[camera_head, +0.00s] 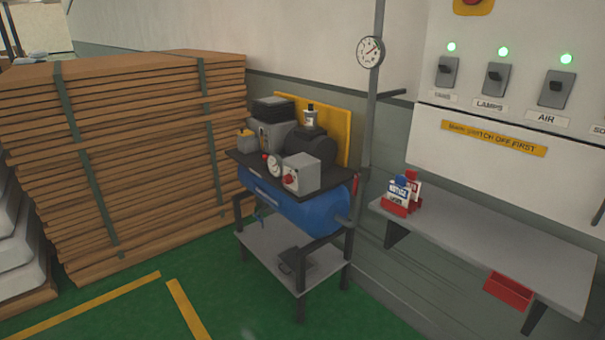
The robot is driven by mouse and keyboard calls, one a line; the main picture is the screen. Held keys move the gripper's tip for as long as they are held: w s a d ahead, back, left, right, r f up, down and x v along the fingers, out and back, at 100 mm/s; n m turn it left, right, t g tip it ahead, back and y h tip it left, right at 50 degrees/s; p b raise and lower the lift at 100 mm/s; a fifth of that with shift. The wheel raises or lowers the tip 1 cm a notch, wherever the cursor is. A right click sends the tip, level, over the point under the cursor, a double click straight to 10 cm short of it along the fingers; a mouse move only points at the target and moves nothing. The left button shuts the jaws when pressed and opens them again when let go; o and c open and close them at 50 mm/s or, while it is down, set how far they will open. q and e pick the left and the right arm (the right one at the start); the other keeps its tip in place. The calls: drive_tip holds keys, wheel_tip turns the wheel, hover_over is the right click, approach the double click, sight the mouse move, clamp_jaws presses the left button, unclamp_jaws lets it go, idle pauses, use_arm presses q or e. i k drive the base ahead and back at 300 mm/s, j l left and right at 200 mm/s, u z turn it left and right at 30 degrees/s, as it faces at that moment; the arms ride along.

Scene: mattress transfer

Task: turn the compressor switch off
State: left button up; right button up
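The compressor stands on a dark stand against the wall, with a blue tank (295,208) below and a dark motor (309,150) on top. A grey box (303,172) with a small red knob (289,181) sits at its front, beside a round white gauge (273,166). The knob's setting is too small to read. On the wall panel, a grey switch (556,89) labelled AIR has a lit green lamp (566,58) above it. No switch is visibly labelled compressor. Neither of my grippers is clearly in view.
LAMPS (497,77) and FANS (446,70) switches also have lit green lamps. Stacked boards (150,150) stand left. Green floor (240,310) is clear in front.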

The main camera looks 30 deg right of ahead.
sight(287, 179)
drive_tip(key=i+z, duration=1)
drive_tip(key=k, duration=0.1)
